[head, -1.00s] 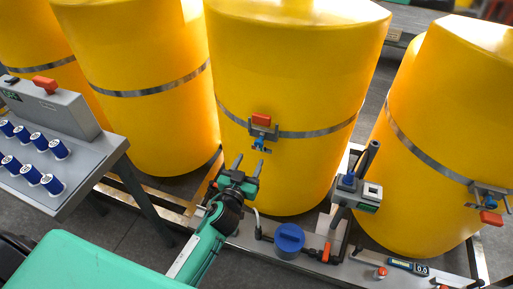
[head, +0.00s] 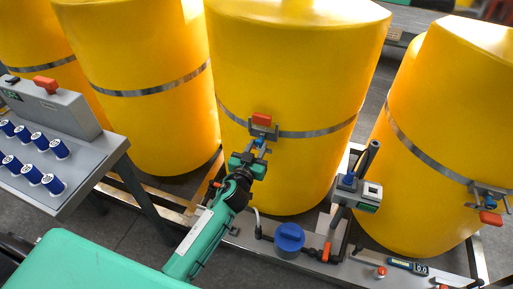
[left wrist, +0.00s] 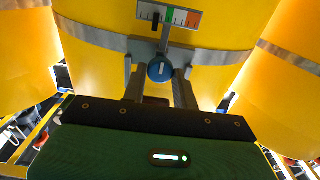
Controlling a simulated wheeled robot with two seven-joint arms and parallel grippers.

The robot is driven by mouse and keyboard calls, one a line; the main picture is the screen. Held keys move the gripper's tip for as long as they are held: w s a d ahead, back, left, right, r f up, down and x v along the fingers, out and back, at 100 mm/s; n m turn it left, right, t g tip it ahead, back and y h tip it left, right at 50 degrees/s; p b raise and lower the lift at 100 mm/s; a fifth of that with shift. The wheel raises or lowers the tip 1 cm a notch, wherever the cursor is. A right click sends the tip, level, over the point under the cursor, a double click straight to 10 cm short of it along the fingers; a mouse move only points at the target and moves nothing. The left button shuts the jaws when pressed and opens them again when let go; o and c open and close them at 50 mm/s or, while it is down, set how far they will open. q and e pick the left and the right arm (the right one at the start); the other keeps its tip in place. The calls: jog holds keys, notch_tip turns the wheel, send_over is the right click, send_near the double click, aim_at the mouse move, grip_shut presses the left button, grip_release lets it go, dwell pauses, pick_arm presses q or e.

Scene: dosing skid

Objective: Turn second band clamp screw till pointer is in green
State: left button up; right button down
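The band clamp (head: 262,130) sits on the steel band around the middle yellow tank (head: 300,70), with a red part on top. The dark pointer (left wrist: 155,19) is in the white zone, left of the green. My left gripper (head: 260,144) is at the clamp, with its fingers apart on either side of the screw. In the left wrist view a gap shows beside the screw; firm contact cannot be seen. My right gripper is out of view.
Another clamp (head: 489,194) is on the right tank. A grey post with a small box (head: 369,197) and a blue round cap (head: 289,237) stand in front of the tanks.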

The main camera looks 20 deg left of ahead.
pick_arm(q)
jog(key=c, duration=0.3)
jog(key=shift+c, duration=0.3)
